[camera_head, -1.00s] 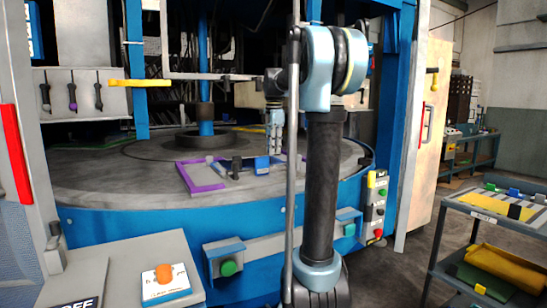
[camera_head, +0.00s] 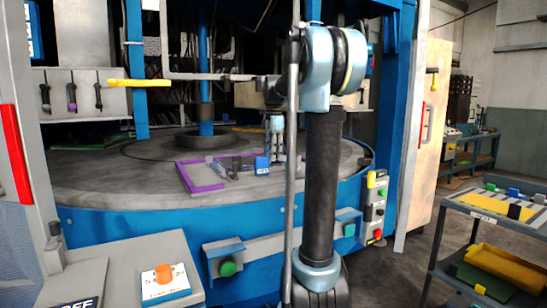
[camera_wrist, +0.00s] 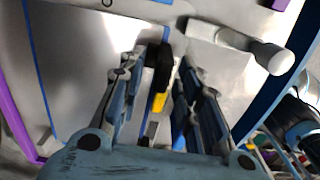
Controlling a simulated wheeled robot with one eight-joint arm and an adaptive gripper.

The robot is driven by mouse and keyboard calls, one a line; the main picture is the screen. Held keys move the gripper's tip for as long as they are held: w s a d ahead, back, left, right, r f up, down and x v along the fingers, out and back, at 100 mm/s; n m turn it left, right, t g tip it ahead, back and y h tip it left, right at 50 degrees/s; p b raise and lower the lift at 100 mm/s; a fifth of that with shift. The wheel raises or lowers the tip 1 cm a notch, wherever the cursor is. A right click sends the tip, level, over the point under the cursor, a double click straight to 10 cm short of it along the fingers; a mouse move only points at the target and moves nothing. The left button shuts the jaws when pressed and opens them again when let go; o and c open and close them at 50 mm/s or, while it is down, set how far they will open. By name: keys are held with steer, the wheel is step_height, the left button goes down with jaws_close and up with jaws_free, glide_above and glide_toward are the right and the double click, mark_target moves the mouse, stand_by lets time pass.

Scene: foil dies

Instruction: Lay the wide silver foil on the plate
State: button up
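My gripper (camera_head: 277,158) hangs low over the right part of the round grey table in the head view. In the wrist view my gripper (camera_wrist: 172,62) shows its two fingers apart. A black piece (camera_wrist: 160,68) and a small yellow piece (camera_wrist: 158,103) show between them; I see no clear grip on either. A purple frame (camera_head: 190,181) lies flat on the table, left of my gripper. In the wrist view a glossy silver-grey surface (camera_wrist: 85,65) with a blue border lies left of the fingers. I cannot tell whether it is the foil or the plate.
A blue block (camera_head: 262,166) and a dark block (camera_head: 236,163) stand near the frame. A pale cylinder (camera_wrist: 272,57) sits right of the fingers in the wrist view. The table's left part is clear.

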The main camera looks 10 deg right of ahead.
step_height(320, 180, up, 11)
steer(key=shift+r, duration=0.15)
stand_by(0.5)
